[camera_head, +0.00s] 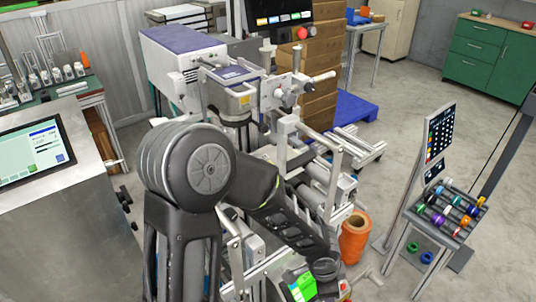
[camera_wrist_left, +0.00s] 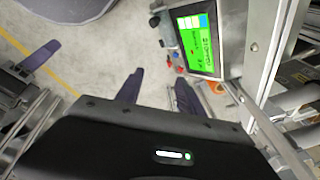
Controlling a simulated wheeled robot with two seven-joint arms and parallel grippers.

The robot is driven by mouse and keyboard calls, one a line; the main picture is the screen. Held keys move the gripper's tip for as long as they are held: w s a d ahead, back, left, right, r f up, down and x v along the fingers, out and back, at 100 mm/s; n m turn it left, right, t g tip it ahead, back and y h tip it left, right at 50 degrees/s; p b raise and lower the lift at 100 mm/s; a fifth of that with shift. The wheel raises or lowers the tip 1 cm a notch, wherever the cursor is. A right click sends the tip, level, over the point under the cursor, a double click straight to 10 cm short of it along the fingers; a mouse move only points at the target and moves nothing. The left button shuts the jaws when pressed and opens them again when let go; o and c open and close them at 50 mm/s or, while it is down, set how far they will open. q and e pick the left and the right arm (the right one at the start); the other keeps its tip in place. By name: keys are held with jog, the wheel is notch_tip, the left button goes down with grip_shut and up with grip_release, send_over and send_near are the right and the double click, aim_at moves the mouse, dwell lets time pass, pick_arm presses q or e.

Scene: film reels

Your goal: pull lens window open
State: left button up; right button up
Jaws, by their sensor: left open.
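My left arm crosses the head view in front of a grey machine with a purple top (camera_head: 180,40). The arm ends near a small green-lit screen (camera_head: 303,287) at the bottom, and its fingers are not clear there. In the left wrist view my left gripper (camera_wrist_left: 158,92) is open, with two dark fingers apart and only grey floor between them. The green screen (camera_wrist_left: 196,45) on its dark panel is beyond the fingers, up and right, apart from them. I cannot make out a lens window for certain; my arm hides part of the machine. My right gripper is not in view.
A metal upright (camera_wrist_left: 262,50) stands close on the right in the wrist view. In the head view an orange roll (camera_head: 354,238) is right of my arm. A rack of coloured reels (camera_head: 448,212) stands further right.

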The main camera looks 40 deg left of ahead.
pick_arm(q)
jog(key=w+a+r+m+t+y, duration=0.3)
jog(key=w+a+r+y, duration=0.3)
jog(key=a+r, duration=0.5)
jog(key=t+y, duration=0.3)
jog(key=y, duration=0.5)
send_near(264, 129)
jog(key=r+x, duration=0.1)
jog(key=x, duration=0.2)
jog(key=shift+s+d+f, duration=0.1)
jog(key=shift+s+f, duration=0.1)
jog(key=shift+f, duration=0.15)
jog(key=p+x, duration=0.1)
jog(key=x, duration=0.7)
jog(key=shift+w+d+f+p, duration=0.1)
jog(key=shift+d+p, duration=0.05)
jog(key=shift+p, duration=0.2)
jog(key=shift+c, duration=0.6)
grip_shut()
